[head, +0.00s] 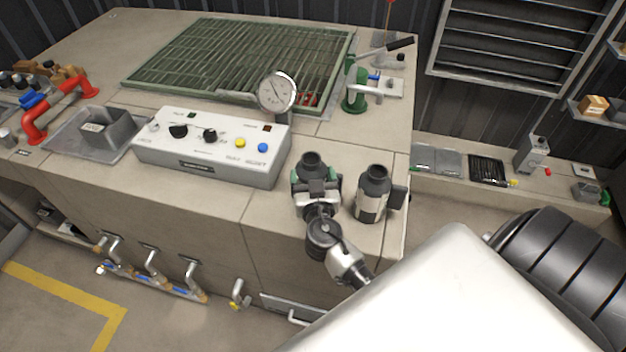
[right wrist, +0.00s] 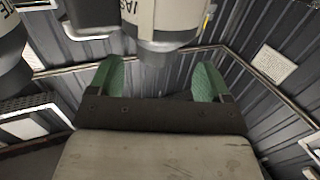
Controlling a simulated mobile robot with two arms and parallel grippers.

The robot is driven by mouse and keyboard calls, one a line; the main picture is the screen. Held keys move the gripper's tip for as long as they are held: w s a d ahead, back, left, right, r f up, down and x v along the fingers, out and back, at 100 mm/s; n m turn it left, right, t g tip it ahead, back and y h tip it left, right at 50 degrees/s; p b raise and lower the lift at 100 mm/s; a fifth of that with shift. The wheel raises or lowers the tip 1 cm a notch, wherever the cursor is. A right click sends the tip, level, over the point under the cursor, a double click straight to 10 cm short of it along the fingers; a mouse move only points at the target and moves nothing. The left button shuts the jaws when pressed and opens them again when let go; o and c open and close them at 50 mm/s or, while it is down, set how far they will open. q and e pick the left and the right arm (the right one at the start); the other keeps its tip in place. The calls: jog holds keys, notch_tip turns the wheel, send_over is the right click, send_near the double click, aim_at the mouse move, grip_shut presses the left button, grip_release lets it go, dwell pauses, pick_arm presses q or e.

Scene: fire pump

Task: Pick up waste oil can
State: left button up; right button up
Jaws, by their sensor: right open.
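In the right wrist view, my open right gripper (right wrist: 160,80) shows green fingertips left and right of a can (right wrist: 165,22) with partly readable letters. I cannot tell whether the fingertips touch it. Another can (right wrist: 14,40) shows at the left edge. My left gripper is not in view.
A control box (head: 210,165) with a knob and buttons is left of the cans. A gauge (head: 277,92), a green grate (head: 240,60) and a green hand pump (head: 355,88) are behind.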

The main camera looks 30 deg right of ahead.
aim_at(312, 166)
jog(key=x, duration=0.1)
jog(key=p+x, duration=0.2)
jog(key=shift+w+d+r, duration=0.2)
jog(key=shift+d+r, duration=0.05)
jog(key=shift+d, duration=0.05)
jog(key=shift+w+d+f, duration=0.2)
jog(key=shift+w+d, duration=0.05)
jog(key=shift+w, duration=0.25)
jog(key=shift+s, duration=0.1)
jog(key=shift+c, duration=0.5)
grip_shut()
